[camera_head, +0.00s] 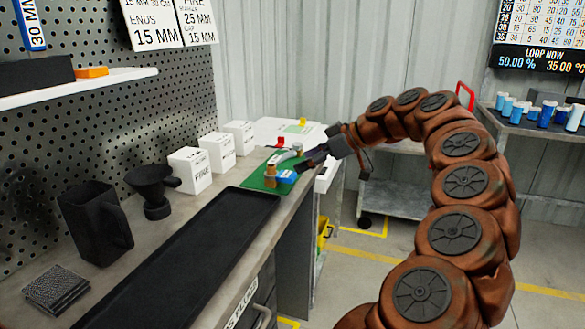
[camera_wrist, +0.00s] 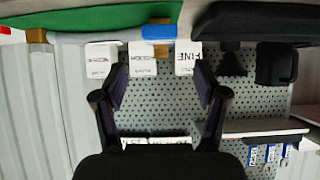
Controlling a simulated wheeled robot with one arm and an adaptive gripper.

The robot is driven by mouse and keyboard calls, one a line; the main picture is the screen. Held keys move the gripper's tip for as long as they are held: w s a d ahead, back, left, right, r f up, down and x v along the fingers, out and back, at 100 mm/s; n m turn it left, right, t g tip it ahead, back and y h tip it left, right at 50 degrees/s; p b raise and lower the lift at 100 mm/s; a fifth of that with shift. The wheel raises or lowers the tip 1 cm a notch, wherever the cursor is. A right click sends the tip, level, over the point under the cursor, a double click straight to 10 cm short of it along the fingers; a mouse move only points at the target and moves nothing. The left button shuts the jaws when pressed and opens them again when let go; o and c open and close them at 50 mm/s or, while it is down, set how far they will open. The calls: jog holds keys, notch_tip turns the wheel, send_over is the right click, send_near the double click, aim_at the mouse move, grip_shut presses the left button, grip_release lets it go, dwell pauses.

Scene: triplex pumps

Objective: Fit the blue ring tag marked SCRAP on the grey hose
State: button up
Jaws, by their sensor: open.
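A green mat (camera_head: 252,182) lies on the bench. On it is a pale grey hose (camera_head: 287,157), with brass-coloured fittings (camera_head: 270,182) at its ends. A blue piece (camera_head: 286,176), likely the ring tag, is at the near end of the hose, beside a fitting. It also shows in the wrist view (camera_wrist: 162,32), next to brass and the hose. No lettering is readable, and I cannot tell whether it encircles the hose. My gripper (camera_head: 308,163) is close by on the right; in the wrist view its fingers (camera_wrist: 160,80) are spread with nothing between them.
Several white boxes (camera_head: 190,170) stand behind the mat along the pegboard (camera_head: 115,90). A long black tray (camera_head: 190,258) fills the nearer bench. A black funnel (camera_head: 153,186) and jug (camera_head: 97,222) stand left of it. Red (camera_head: 281,142) and yellow (camera_head: 302,122) pieces lie beyond the mat.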

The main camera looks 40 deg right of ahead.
jog(key=v, duration=0.5)
dwell(0.7)
